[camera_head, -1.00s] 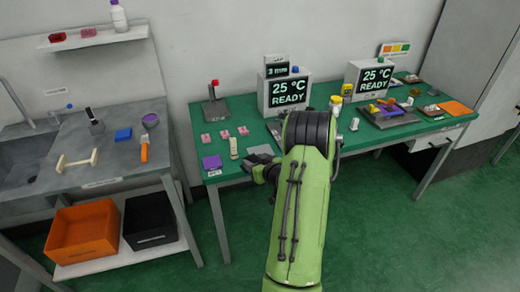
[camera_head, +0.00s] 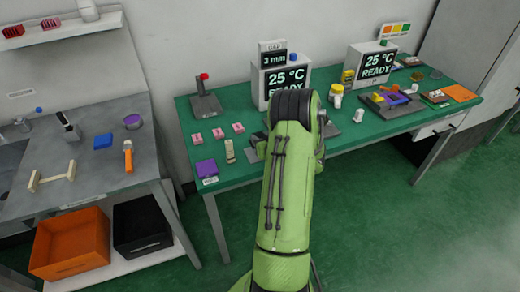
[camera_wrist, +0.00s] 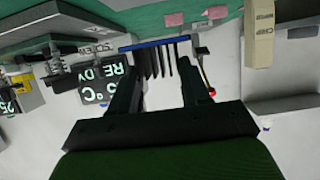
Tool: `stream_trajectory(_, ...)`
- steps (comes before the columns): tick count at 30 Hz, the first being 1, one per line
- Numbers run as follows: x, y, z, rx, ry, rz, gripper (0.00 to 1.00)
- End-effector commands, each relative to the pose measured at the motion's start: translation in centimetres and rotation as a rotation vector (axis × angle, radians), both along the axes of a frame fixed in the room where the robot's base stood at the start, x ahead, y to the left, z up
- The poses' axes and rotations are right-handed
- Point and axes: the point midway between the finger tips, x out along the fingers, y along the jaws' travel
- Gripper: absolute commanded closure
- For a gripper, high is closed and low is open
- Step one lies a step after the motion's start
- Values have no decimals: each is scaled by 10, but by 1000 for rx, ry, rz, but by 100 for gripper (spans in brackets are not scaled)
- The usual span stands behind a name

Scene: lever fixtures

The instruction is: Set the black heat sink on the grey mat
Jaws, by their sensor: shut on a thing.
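In the wrist view, my gripper (camera_wrist: 160,80) is shut on the black heat sink (camera_wrist: 165,62). Its dark thin fins show between the two fingers, with a blue strip along its far edge. The heat sink is held up in the air; I cannot tell how high above the table. In the head view my gripper and the heat sink are mostly hidden behind my green arm. A grey patch, which looks like the grey mat (camera_head: 252,156), lies on the green table just left of my arm and is partly hidden.
Left of the mat on the green table (camera_head: 240,172) are a cream clip (camera_head: 230,150), a purple block (camera_head: 206,168) and several pink blocks (camera_head: 218,133). Behind stand a lever fixture (camera_head: 206,100) and a temperature display (camera_head: 283,85). A cluttered tray (camera_head: 400,112) is on the right.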

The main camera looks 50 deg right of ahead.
Motion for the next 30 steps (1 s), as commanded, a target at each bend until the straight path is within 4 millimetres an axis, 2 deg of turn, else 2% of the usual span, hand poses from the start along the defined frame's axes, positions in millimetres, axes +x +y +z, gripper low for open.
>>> stream_trajectory(1,0,0,-10,1,-1,1,85)
stream_trajectory(9,0,0,-50,1,-2,1,85)
stream_trajectory(20,1,0,-52,-3,-2,2,85)
stream_trajectory(21,1,0,-52,-1,-1,1,51)
stream_trajectory(26,1,0,-51,-2,-1,2,28)
stream_trajectory(30,1,0,-51,-2,-1,2,28)
